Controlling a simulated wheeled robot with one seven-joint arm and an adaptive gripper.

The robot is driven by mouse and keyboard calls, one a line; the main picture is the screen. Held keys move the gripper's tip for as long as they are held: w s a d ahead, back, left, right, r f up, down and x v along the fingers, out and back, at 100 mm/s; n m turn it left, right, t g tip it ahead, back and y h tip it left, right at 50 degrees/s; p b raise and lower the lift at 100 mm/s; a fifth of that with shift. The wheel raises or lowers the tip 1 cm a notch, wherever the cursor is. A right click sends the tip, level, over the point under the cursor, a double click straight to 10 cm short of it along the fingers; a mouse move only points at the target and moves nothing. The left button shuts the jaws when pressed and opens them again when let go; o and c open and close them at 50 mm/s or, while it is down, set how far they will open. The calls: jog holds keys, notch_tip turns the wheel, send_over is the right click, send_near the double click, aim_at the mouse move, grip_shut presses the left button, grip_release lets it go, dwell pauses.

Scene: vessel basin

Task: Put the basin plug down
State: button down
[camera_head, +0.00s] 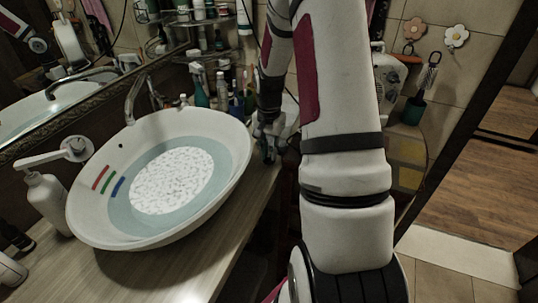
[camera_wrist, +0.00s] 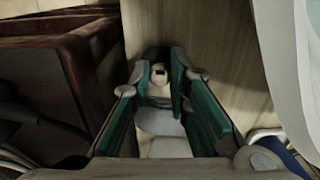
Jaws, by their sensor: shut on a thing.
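The white basin (camera_head: 232,175) stands on the wooden counter, with pale blue water, a white speckled round patch and red, green and blue marks inside. Its pale side shows at the right of the wrist view (camera_wrist: 291,70). My gripper (camera_head: 268,143) is to the right of the basin, low by the counter's edge. In the wrist view, its green-padded fingers (camera_wrist: 160,70) are shut on a small pale and dark piece, which I take as the basin plug (camera_wrist: 158,78). Most of the plug is hidden or too dark to make out.
The wooden counter (camera_head: 185,277) has bare room in front of the basin. A faucet (camera_head: 135,98) and several bottles (camera_head: 201,88) stand behind it. A soap dispenser (camera_head: 47,200) stands at left. A dark reddish wooden piece (camera_wrist: 75,70) is left of the fingers.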

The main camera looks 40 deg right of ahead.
jog(key=shift+f, duration=0.8)
jog(key=c, duration=1.5)
grip_release()
jog(key=shift+f, duration=0.15)
